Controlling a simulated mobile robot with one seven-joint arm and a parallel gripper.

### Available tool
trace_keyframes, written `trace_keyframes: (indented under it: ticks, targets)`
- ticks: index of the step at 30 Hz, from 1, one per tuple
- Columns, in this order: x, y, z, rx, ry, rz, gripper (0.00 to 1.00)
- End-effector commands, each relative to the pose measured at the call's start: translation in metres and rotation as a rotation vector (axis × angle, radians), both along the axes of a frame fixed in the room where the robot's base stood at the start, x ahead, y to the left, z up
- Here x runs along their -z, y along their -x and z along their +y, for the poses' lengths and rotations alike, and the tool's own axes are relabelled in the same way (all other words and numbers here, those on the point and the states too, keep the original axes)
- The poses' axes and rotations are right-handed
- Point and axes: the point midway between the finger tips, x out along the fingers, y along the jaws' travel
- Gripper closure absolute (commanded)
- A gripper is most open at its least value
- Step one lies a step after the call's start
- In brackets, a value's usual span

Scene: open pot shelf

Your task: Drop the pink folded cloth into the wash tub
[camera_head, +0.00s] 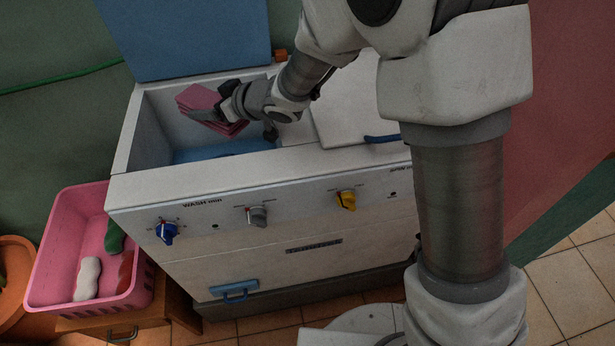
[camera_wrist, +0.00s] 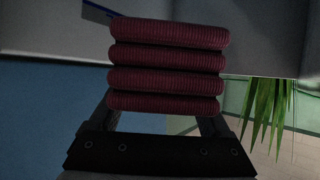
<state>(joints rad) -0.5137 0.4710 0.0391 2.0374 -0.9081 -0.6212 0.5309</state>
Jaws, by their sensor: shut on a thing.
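The pink folded cloth (camera_head: 199,97) is held over the open wash tub (camera_head: 158,128) at the left of the washing machine. My gripper (camera_head: 213,112) is shut on it. In the wrist view the cloth (camera_wrist: 168,65) shows as a stack of ribbed dark pink layers between my gripper's fingers (camera_wrist: 165,120). The tub has pale walls and a blue inside floor, partly hidden by the cloth and my arm. I cannot tell how far the cloth is above the tub floor.
The tub's blue lid (camera_head: 185,35) stands raised behind it. A pale lid (camera_head: 345,100) covers the right compartment. Knobs (camera_head: 257,215) line the front panel. A pink basket (camera_head: 70,240) with several items sits on a wooden stool (camera_head: 125,325) at lower left. A green plant (camera_wrist: 265,110) shows in the wrist view.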

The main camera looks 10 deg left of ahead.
Motion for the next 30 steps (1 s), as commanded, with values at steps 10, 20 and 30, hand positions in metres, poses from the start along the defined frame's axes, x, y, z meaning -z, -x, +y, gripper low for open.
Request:
trace_keyframes:
  ticks: [10,20,30]
  targets:
    - [-0.001,0.000,0.000,0.000,-0.001,0.000,0.00]
    - [-0.012,0.007,-0.015,0.002,-0.001,0.000,0.00]
    - [-0.049,0.040,-0.080,0.005,0.000,-0.002,0.00]
